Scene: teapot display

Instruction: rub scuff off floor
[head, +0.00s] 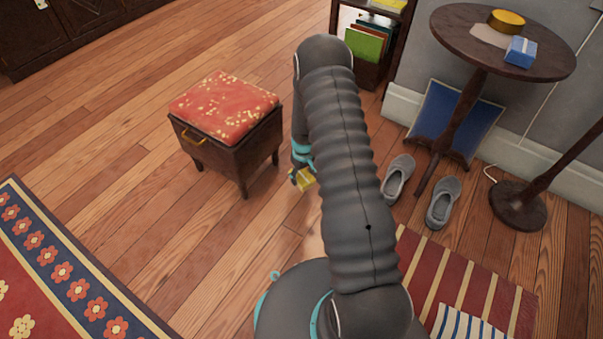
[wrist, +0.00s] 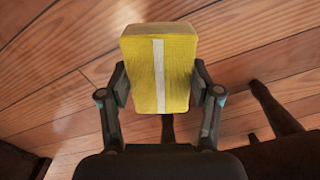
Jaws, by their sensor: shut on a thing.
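My gripper (head: 299,170) hangs low over the wooden floor, just right of the stool in the head view. It is shut on a yellow block (head: 305,181) with a white stripe down its face. In the wrist view the block (wrist: 179,62) sits upright between both fingers of my gripper (wrist: 161,88). A pale smudge (wrist: 126,12) shows on the floor beyond the block in the wrist view; it may be the scuff. A pale patch (head: 314,243) also shows beside my arm in the head view. I cannot tell whether the block touches the floor.
A stool with a red cushion (head: 224,105) stands close left of my gripper. Grey slippers (head: 441,203), a round pedestal table (head: 450,38) and a lamp base (head: 520,207) stand right. A striped rug (head: 415,255) and flowered rug (head: 30,290) lie nearer. Floor at left is clear.

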